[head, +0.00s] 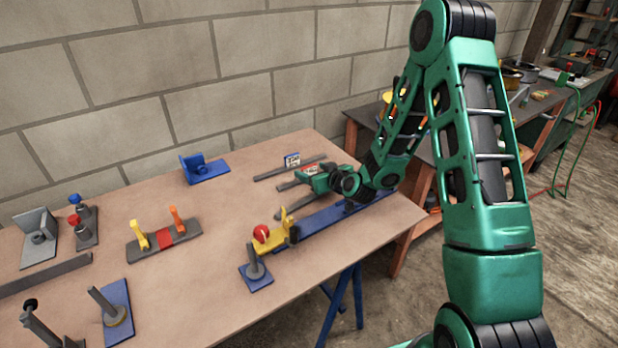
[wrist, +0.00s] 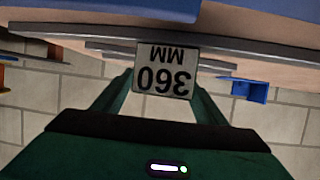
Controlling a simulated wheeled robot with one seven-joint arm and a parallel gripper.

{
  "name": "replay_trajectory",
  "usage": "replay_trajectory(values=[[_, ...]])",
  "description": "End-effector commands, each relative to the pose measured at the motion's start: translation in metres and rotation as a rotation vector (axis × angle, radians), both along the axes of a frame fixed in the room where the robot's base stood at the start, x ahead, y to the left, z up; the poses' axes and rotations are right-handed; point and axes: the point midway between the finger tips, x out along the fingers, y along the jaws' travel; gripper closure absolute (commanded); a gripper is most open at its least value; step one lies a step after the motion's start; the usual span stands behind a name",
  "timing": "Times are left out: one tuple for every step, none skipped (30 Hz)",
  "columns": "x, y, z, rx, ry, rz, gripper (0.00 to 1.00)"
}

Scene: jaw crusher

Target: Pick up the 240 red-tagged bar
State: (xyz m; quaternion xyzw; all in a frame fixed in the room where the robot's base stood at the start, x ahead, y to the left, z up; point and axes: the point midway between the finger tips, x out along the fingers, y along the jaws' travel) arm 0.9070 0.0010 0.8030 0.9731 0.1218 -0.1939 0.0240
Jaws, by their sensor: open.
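Several grey bars lie on the bench near my gripper. In the head view, a bar with a red-edged tag (head: 311,169) is beside my gripper (head: 318,183), partly hidden by it. Behind it is a longer bar (head: 268,175) with a blue-edged tag (head: 292,160). The numbers on these tags are too small to read there. In the wrist view, upside down, a tag reading 360 MM (wrist: 166,70) stands on the nearest long bar (wrist: 265,53). My open fingers (wrist: 164,95) appear on either side of this tag, with no bar gripped. I cannot make out a 240 tag.
A blue rail (head: 330,215) with a yellow clamp (head: 270,242) and red knob lies in front of the bars. A blue angle bracket (head: 205,170) stands behind to the left. A fixture with yellow and orange posts (head: 160,242) is left. The block wall is behind.

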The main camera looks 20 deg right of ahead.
Motion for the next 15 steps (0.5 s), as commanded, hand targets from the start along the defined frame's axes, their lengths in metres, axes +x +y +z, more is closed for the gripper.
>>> replay_trajectory(values=[[0.0033, 0.0015, -0.0018, -0.001, 0.0, 0.001, 0.34], [0.0043, 0.0018, -0.0025, -0.002, 0.001, 0.002, 0.34], [0.0053, 0.0021, -0.0029, -0.001, 0.001, 0.001, 0.34], [0.0056, 0.0022, -0.003, -0.001, 0.001, 0.001, 0.34], [0.0058, 0.0022, -0.003, -0.001, 0.001, 0.001, 0.34], [0.0058, 0.0021, -0.003, -0.001, 0.001, 0.001, 0.34], [0.0057, 0.0021, -0.0029, -0.001, 0.001, 0.001, 0.34], [0.0056, 0.0021, -0.0028, -0.001, 0.001, 0.001, 0.34], [0.0056, 0.0021, -0.0028, -0.001, 0.001, 0.001, 0.34], [0.0056, 0.0021, -0.0028, -0.001, 0.001, 0.001, 0.39], [0.0056, 0.002, -0.0028, -0.001, 0.001, 0.001, 0.46], [0.0056, 0.002, -0.0028, -0.001, 0.001, 0.001, 0.56], [0.0056, 0.002, -0.0028, -0.001, 0.001, 0.001, 0.63], [0.0056, 0.002, -0.0028, -0.001, 0.001, 0.001, 0.7], [0.0056, 0.002, -0.0028, -0.001, 0.001, 0.001, 0.8]])
